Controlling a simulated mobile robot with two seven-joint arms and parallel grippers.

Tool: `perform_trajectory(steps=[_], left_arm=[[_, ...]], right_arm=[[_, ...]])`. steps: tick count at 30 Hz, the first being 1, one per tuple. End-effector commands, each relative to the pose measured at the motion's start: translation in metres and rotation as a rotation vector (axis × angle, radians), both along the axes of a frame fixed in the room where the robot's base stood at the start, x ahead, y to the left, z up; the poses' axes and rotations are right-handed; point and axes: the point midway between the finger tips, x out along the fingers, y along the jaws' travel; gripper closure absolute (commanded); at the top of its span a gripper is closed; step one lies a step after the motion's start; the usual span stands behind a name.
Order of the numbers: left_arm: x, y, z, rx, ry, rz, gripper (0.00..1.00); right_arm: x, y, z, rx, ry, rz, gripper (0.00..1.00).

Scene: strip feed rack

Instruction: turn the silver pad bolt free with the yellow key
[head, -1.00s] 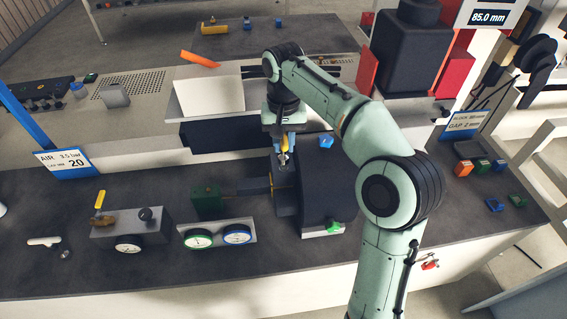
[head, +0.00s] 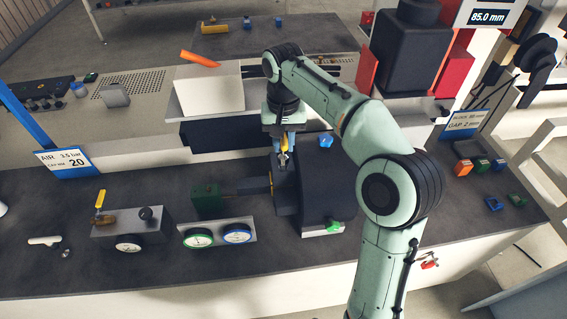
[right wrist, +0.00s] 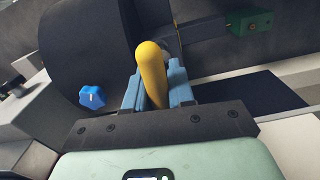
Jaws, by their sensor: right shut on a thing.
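My right gripper (head: 285,146) points down over the dark machine block in the head view and is shut on the yellow key (head: 284,141). In the right wrist view the yellow key (right wrist: 152,72) stands between the blue fingers of the right gripper (right wrist: 160,88). A small silver part that looks like the pad bolt (head: 283,160) shows just below the key in the head view. I cannot tell whether the key tip is seated on it. In the right wrist view the key and fingers mostly hide the bolt. My left gripper is not in view.
A blue star knob (head: 326,140) sits right of the gripper; it also shows in the right wrist view (right wrist: 92,97). A green block (head: 206,200) on a dark bar stands to the left. Gauges (head: 198,238) and a green knob (head: 335,227) sit in front.

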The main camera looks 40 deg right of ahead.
Motion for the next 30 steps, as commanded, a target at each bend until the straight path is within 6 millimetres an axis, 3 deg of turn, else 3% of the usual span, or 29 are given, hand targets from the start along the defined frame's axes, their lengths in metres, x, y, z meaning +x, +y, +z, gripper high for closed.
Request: perform_trajectory(steps=[30], left_arm=[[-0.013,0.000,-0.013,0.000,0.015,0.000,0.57]], right_arm=[[0.000,0.000,-0.023,0.000,0.000,0.002,1.00]])
